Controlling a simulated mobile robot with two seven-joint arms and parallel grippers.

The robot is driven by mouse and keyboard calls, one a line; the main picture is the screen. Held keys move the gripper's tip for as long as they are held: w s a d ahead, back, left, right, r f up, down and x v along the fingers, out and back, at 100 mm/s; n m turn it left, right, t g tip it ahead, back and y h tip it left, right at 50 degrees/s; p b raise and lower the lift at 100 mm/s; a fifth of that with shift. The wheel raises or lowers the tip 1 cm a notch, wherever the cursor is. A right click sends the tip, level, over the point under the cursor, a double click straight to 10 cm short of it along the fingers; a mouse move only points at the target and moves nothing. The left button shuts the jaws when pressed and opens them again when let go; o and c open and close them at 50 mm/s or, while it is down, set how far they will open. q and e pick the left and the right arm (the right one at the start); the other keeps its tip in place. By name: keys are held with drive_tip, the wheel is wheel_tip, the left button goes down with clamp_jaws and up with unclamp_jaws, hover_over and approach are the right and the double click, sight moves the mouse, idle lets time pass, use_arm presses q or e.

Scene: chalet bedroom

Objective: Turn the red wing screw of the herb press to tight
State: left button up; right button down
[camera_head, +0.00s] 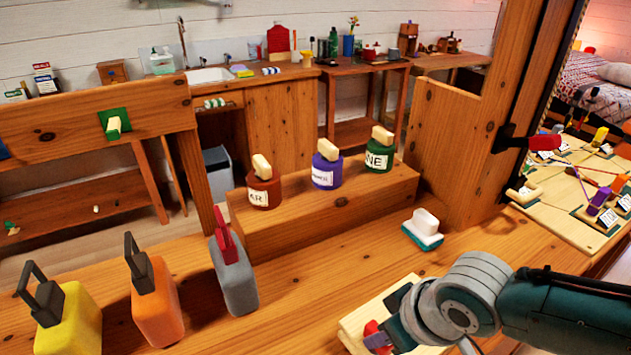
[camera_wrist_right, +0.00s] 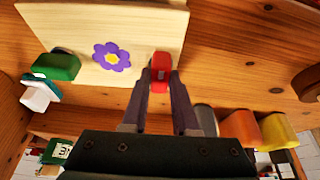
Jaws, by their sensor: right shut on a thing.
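The herb press (camera_head: 368,310) is a pale wooden board at the lower middle right of the head view, partly covered by my right arm. In the right wrist view the press (camera_wrist_right: 140,22) bears a purple flower (camera_wrist_right: 111,56) with a yellow centre. Its red wing screw (camera_wrist_right: 160,68) is near one edge and a green wing screw (camera_wrist_right: 57,66) is near a corner. My right gripper (camera_wrist_right: 160,80) is shut on the red wing screw, a finger on each side. In the head view, a bit of red (camera_head: 370,328) shows beside the gripper. My left gripper is not in view.
Yellow (camera_head: 75,325), orange (camera_head: 158,312) and grey (camera_head: 236,285) containers stand left on the bench. Brown (camera_head: 264,190), purple (camera_head: 326,172) and green (camera_head: 378,156) jars stand on a wooden step behind. A white-handled block (camera_head: 424,228) sits behind the press. Bench between grey container and press is clear.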

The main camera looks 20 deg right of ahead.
drive_tip(key=shift+d, duration=0.1)
drive_tip(key=c, duration=0.7)
unclamp_jaws()
drive_tip(key=shift+r, duration=0.1)
drive_tip(key=p+v, duration=0.4)
drive_tip(key=v, duration=0.5)
drive_tip(key=shift+s+r, duration=0.1)
drive_tip(key=shift+r, duration=0.25)
